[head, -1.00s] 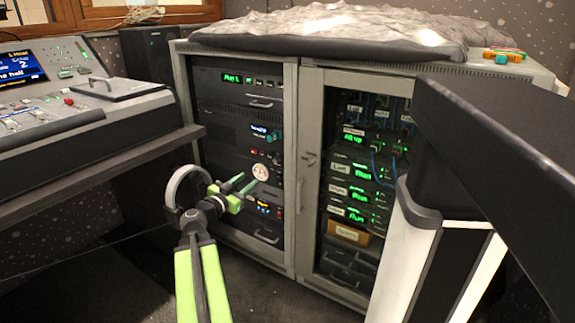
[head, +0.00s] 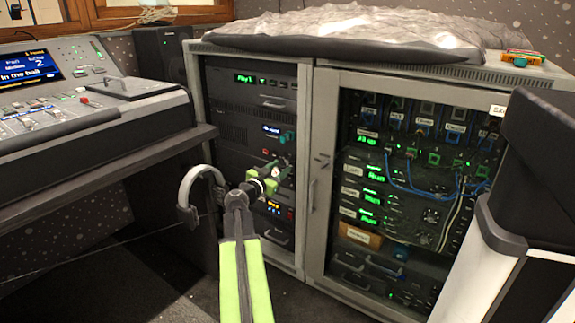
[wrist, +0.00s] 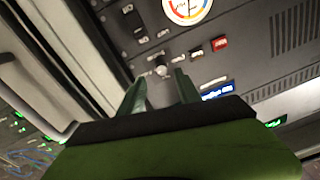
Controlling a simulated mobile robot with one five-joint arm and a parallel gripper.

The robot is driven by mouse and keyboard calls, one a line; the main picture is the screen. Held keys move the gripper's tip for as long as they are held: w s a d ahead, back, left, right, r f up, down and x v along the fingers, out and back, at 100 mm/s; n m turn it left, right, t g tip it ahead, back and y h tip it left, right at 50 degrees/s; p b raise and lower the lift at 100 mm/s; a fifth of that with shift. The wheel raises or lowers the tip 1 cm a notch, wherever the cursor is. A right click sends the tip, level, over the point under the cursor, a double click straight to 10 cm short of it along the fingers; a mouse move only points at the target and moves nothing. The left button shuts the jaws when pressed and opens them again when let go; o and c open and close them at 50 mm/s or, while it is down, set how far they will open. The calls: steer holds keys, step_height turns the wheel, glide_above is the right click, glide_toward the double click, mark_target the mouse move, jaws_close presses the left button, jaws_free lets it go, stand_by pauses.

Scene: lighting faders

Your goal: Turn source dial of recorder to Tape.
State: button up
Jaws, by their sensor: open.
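My gripper (head: 277,172) is open in front of the left rack's middle units in the head view. In the wrist view its two green fingers (wrist: 159,84) point at a dark panel, with a small pale round knob (wrist: 160,68) just beyond and between the tips. Whether they touch it I cannot tell. This panel, apparently the recorder, has a round white meter (wrist: 187,8) with a coloured scale, a red button (wrist: 219,43) and small labels too blurred to read. Its dial setting is unreadable. In the head view my gripper hides most of this panel.
A blue display (wrist: 215,93) lies beside the right finger in the wrist view. The right rack (head: 318,205) has a grey door frame and cabled units. A mixing desk (head: 75,120) stands at left. Open floor (head: 130,285) lies below the desk.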

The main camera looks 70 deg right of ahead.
mark_target(287, 162)
steer(key=shift+x, duration=1.9)
steer(key=shift+w, duration=0.15)
steer(key=shift+c, duration=0.2)
